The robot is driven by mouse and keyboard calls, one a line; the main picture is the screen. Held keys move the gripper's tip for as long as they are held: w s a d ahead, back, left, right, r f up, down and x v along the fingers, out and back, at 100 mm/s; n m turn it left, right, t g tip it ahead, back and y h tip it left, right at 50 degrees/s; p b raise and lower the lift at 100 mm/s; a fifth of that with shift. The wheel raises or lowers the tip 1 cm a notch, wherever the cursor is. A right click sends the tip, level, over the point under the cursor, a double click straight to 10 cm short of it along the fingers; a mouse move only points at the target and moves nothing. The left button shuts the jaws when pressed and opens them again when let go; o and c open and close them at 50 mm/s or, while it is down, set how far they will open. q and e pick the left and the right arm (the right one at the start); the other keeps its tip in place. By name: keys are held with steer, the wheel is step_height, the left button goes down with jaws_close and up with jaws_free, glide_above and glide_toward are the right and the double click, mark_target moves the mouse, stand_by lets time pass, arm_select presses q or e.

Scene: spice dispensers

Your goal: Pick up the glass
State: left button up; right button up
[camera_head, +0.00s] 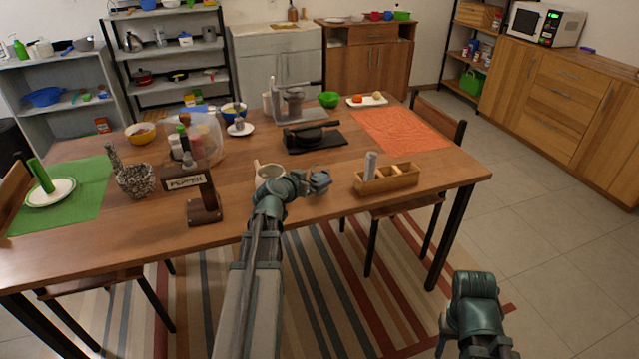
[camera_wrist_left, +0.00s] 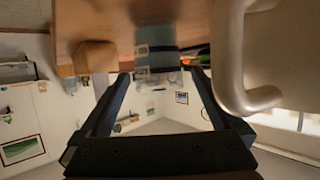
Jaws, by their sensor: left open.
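A pale, narrow cylinder (camera_head: 370,165), which may be the glass, stands upright at the left end of a wooden divided box (camera_head: 398,180) near the table's front edge. My left gripper (camera_head: 319,182) is over the front of the table, left of the box and apart from it. In the left wrist view its fingers (camera_wrist_left: 163,82) are spread with nothing held between them. A whitish mug (camera_head: 268,172) stands just behind my left wrist, which partly hides it. My right arm shows at the lower right; its gripper is out of view.
A black press (camera_head: 314,138) lies behind my left gripper. An orange mat (camera_head: 400,132) covers the back right. The table's right front corner is bare.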

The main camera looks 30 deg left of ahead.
arm_select(q)
steer(key=b+x, duration=0.1)
steer(key=x, duration=0.3)
steer(key=shift+d+r, duration=0.1)
steer(key=shift+r, duration=0.1)
steer(key=shift+c, duration=0.3)
steer(key=c, duration=1.5)
steer(key=shift+r, duration=0.1)
